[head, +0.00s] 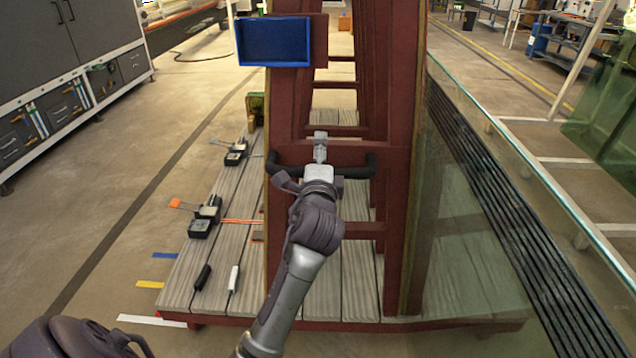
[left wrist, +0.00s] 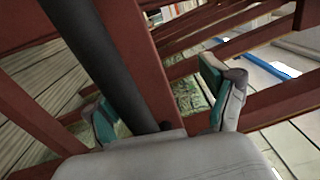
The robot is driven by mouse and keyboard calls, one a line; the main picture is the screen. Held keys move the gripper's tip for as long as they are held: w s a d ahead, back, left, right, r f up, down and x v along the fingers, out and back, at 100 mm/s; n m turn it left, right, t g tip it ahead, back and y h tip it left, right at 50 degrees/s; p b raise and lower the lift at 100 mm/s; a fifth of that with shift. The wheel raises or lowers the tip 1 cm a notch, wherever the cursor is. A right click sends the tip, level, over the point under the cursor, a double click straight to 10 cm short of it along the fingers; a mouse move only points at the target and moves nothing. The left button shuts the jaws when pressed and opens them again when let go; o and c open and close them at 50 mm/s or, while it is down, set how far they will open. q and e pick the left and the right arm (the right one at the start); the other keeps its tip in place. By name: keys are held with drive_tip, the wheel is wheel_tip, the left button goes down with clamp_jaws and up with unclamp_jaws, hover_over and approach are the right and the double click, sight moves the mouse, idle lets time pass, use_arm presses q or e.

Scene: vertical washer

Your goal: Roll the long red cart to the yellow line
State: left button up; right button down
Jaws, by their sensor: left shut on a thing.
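The long red cart (head: 395,140) stands in front of me in the head view, with a tall dark-red frame on a grey plank deck (head: 190,265). Its black handle (head: 357,171) crosses the near end of the frame. My left gripper (head: 320,150) is shut on the handle. In the left wrist view the black bar (left wrist: 100,60) passes between the two fingers of the gripper (left wrist: 165,110); part of the grip is hidden by the gripper body. A short yellow line (head: 150,284) lies on the floor left of the deck's near part. My right gripper is out of view.
Short blue (head: 165,255) and white (head: 140,319) lines lie beside the yellow one. A blue tray (head: 273,42) is on the frame. Glass panes (head: 480,210) line the cart's right side. Grey cabinets (head: 70,100) stand left; the floor between is clear.

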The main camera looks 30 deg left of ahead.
use_arm(q)
drive_tip(key=shift+s+d+r, duration=0.35)
drive_tip(key=shift+s+r, duration=0.1)
drive_tip(key=shift+r, duration=0.2)
drive_tip(key=shift+c, duration=0.4)
drive_tip(key=f+b+v, duration=0.1)
drive_tip(key=f+v, duration=0.1)
drive_tip(key=v, duration=1.3)
drive_tip(key=shift+a, duration=0.15)
